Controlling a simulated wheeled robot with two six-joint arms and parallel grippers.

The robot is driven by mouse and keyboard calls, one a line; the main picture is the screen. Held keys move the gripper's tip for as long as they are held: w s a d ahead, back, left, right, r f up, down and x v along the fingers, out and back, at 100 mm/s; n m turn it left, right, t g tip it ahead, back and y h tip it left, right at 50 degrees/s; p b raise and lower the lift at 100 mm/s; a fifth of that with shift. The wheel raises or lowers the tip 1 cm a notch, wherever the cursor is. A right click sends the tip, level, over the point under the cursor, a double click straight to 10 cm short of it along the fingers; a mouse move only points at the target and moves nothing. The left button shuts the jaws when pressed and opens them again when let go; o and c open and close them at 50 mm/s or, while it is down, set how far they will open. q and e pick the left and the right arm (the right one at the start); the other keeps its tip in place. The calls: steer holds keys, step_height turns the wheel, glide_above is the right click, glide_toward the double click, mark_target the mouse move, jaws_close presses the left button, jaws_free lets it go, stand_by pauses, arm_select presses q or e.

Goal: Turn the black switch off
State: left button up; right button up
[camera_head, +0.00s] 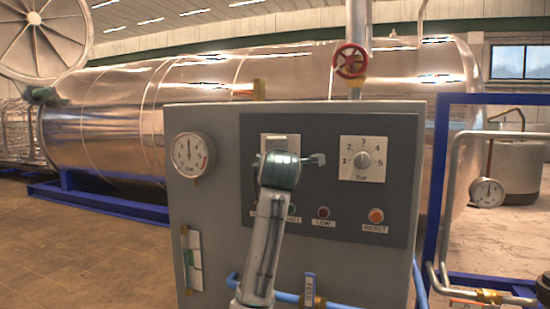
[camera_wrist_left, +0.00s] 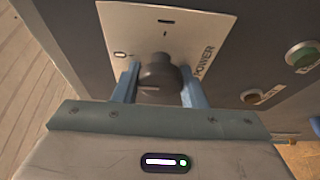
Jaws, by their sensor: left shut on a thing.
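The black switch (camera_wrist_left: 157,76) is a round knob on a white plate (camera_wrist_left: 165,32) with the word POWER along its right side. In the wrist view the plate has a mark at its left and another above the knob. The two blue fingers of my left gripper (camera_wrist_left: 158,88) are shut on the knob, one on each side. In the head view my left gripper (camera_head: 288,165) is in front of the panel and hides the knob; only the plate's upper part (camera_head: 280,139) shows. The knob's pointer direction cannot be told. My right gripper is not in view.
Blue hose runs below. A blue frame (camera_head: 437,190) stands at the right.

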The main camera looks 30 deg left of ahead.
arm_select(q)
steer(key=o, duration=0.9)
steer(key=shift+o, duration=0.2)
steer(key=shift+s+d, duration=0.15)
steer(key=shift+s, duration=0.1)
steer(key=b+v, duration=0.2)
steer(key=v, duration=0.8)
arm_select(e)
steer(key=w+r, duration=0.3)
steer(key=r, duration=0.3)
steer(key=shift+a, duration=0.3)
arm_select(q)
steer(key=shift+s, duration=0.1)
